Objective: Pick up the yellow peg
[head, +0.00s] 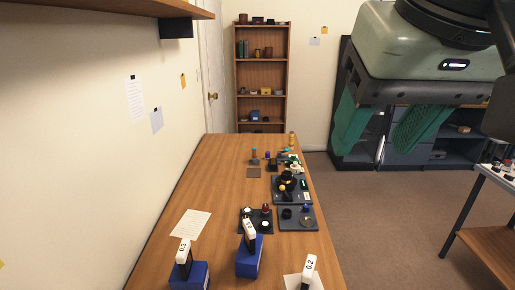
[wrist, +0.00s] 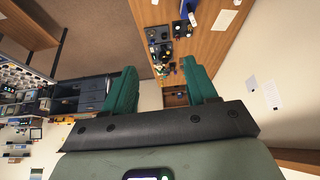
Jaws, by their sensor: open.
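A small yellow piece (head: 282,188) shows among dark parts on the black tray (head: 277,203) at the middle of the long wooden table. Another small yellowish upright thing (head: 291,138) stands at the table's far end. Both are too small for me to tell which is the yellow peg. My gripper (head: 376,147) is open, with green fingers spread and nothing between them. It is in the air to the right of the table, well apart from the parts. In the wrist view my gripper (wrist: 160,67) also shows open, with the table beyond its fingers.
Two more dark trays (head: 256,229) (head: 312,225) hold small parts. Blue blocks with white-topped tools (head: 248,268) stand at the near end. A paper sheet (head: 190,224) lies at the left. A wall bounds the table's left; open floor (head: 375,220) lies right.

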